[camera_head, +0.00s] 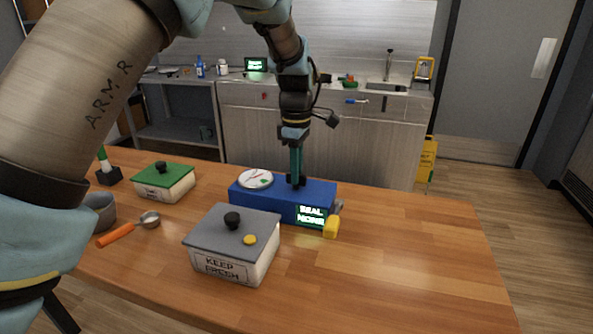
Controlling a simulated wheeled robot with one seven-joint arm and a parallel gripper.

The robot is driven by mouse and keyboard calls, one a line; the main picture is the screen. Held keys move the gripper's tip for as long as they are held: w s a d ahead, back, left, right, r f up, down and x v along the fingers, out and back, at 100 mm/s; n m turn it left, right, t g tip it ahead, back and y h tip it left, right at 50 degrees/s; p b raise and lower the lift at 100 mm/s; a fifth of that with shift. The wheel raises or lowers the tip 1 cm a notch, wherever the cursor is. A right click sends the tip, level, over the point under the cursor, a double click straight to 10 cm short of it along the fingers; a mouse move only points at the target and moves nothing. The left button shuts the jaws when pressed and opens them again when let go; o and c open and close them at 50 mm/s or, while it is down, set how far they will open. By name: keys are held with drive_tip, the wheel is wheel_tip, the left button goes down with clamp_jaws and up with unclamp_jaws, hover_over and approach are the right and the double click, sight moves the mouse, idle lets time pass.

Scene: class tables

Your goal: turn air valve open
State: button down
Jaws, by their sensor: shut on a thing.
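A blue box (262,203) stands on the wooden table, with a round white gauge (255,178) on its top left. A lit screen (311,216) on its front reads "SEAL NONE". My gripper (297,182) points straight down at the top of the blue box, right of the gauge. It is shut on a small dark part there, which looks like the air valve; the fingers mostly hide it, and its turn angle cannot be told.
A grey-lidded "KEEP FRESH" container (232,262) stands in front of the blue box. A green-lidded container (164,181), an orange-handled scoop (122,232) and a grey cup (100,212) are to the left. The table's right side (420,260) is clear.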

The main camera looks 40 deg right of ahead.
drive_tip(key=shift+w, duration=0.1)
drive_tip(key=c, duration=0.9)
unclamp_jaws()
drive_tip(key=shift+o, duration=0.2)
drive_tip(key=shift+r, duration=0.15)
wheel_tip(320, 180, up, 11)
drive_tip(key=b, duration=0.2)
drive_tip(key=shift+f+b, duration=0.2)
drive_tip(key=shift+b, duration=0.15)
